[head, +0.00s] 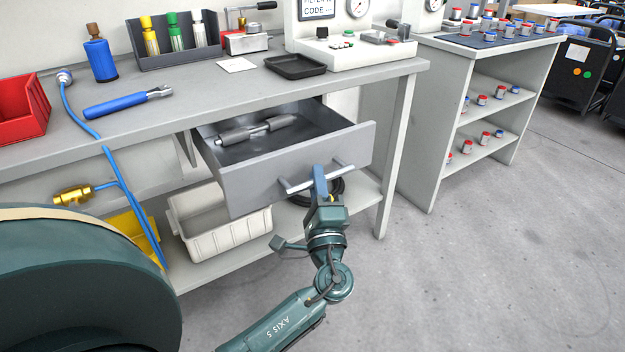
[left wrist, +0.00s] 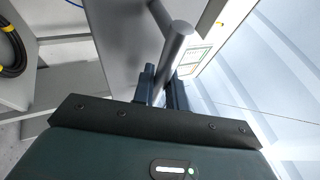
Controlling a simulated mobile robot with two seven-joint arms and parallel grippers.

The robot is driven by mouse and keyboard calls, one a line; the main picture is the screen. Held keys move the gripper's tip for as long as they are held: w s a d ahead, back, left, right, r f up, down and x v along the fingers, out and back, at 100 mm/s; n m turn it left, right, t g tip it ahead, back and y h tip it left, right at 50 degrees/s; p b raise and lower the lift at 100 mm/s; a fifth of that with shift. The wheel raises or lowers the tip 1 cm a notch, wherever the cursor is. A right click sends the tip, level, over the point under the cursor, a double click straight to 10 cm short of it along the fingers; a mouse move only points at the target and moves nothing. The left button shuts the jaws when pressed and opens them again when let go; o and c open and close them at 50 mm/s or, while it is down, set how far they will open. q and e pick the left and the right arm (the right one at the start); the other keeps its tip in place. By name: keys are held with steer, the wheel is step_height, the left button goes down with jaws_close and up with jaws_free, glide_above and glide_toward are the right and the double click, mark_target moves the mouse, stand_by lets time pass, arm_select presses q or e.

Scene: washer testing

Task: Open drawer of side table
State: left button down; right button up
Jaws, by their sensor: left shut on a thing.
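The grey drawer (head: 290,170) hangs under the workbench and is pulled well out, so its inside shows in the head view. A grey metal tool with thick rounded ends (head: 256,130) lies in it. The bar handle (head: 298,184) is on the drawer's front face. My left gripper (head: 319,182) is shut on this handle from the front. In the left wrist view the handle (left wrist: 176,52) runs between the two dark fingers (left wrist: 163,88), with the drawer front (left wrist: 125,45) behind it. My right gripper is not in view.
The workbench top (head: 200,88) carries a red bin (head: 22,108), a blue-handled tool (head: 115,104) and a black tray (head: 295,66). A white crate (head: 222,232) stands on the lower shelf below the drawer. Open floor (head: 480,270) lies to the right.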

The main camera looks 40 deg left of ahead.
arm_select(q)
steer(key=shift+s+d, duration=0.35)
steer(key=shift+d, duration=0.55)
steer(key=c, duration=1.4)
jaws_free()
